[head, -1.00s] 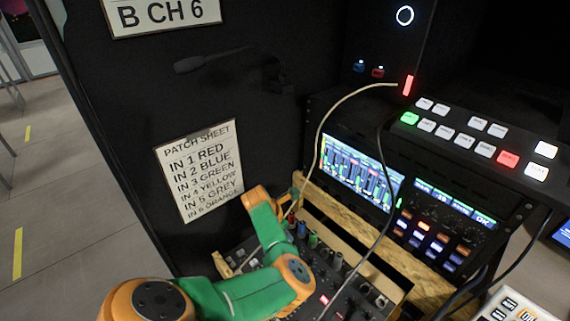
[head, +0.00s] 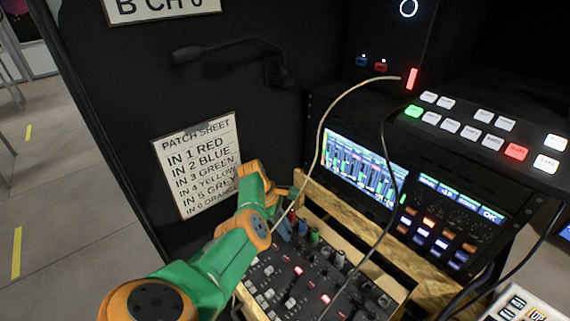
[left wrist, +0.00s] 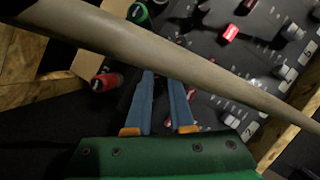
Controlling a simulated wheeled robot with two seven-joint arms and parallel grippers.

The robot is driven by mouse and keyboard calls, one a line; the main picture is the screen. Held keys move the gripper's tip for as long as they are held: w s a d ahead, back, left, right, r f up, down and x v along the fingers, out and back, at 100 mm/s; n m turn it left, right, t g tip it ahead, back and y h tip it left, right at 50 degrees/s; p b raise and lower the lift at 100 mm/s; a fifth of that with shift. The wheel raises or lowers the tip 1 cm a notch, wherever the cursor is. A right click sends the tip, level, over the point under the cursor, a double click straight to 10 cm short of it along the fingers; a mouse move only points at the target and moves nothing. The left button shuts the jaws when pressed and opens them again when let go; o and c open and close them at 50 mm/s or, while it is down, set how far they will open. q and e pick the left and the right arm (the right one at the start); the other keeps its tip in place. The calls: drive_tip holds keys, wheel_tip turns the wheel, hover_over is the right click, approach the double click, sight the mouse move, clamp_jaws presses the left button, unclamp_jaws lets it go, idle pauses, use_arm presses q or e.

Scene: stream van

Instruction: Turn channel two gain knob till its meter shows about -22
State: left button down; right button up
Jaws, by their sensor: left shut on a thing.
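The black mixer (head: 300,285) with lit red buttons and knobs lies in a wooden frame. My left gripper (left wrist: 162,76) reaches its upper left corner; in the head view my wrist covers most of it. A screen (head: 362,165) shows level bars, too small to read. My right gripper is out of view.
The beige cable also hangs across the head view (head: 322,125), and a dark cable crosses the mixer. A patch sheet (head: 195,165) is on the black wall. A lit switcher (head: 470,130) stands above a second display unit (head: 455,205) at right.

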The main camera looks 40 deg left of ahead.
use_arm(q)
drive_tip(key=shift+f+m+g+b, duration=0.3)
drive_tip(key=shift+m+b, duration=0.7)
drive_tip(key=shift+b, duration=0.2)
drive_tip(key=shift+r+m+g+b, duration=0.3)
drive_tip(key=shift+m+b, duration=0.3)
drive_tip(key=shift+b, duration=0.15)
drive_tip(key=c, duration=0.8)
unclamp_jaws()
drive_tip(key=shift+w, duration=0.1)
drive_tip(key=shift+r, duration=0.1)
